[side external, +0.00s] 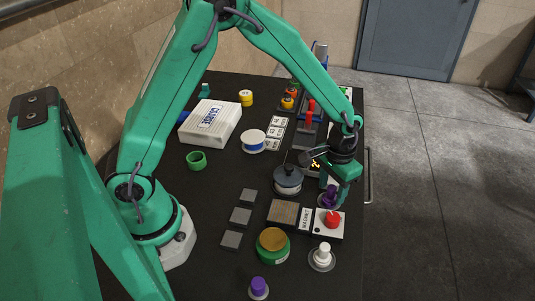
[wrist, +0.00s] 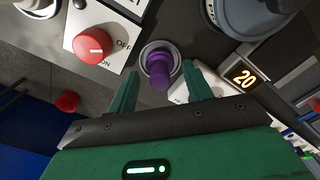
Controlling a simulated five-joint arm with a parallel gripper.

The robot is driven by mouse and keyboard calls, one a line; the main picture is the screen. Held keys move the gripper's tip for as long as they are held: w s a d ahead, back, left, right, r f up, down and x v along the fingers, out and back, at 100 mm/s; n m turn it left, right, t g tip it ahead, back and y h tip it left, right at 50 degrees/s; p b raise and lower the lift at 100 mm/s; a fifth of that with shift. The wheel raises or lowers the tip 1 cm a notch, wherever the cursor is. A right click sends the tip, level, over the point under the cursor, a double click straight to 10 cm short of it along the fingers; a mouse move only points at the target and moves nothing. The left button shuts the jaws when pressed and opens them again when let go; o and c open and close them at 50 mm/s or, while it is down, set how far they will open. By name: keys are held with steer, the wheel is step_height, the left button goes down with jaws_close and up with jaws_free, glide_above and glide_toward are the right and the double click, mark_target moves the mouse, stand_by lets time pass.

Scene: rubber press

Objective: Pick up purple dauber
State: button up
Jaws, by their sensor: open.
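A purple dauber (side external: 330,194) stands upright on a round base near the table's right edge, behind the red knob. In the wrist view its purple handle (wrist: 161,76) rises from a grey ring-shaped base. My gripper (side external: 338,193) is over it and partly covers it in the side view. In the wrist view the two green fingers are open, one on each side of the handle, with gaps visible; neither is clearly touching it. A second, brighter purple-topped piece (side external: 259,286) stands at the table's front edge.
The red knob (side external: 333,219) on its white switch plate is close to my gripper. A grey round-topped pot (side external: 288,178) is just left. A white-handled piece (side external: 322,256) and a green tin (side external: 273,252) stand in front.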

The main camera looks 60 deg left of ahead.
steer(key=shift+f, duration=0.4)
jaws_close()
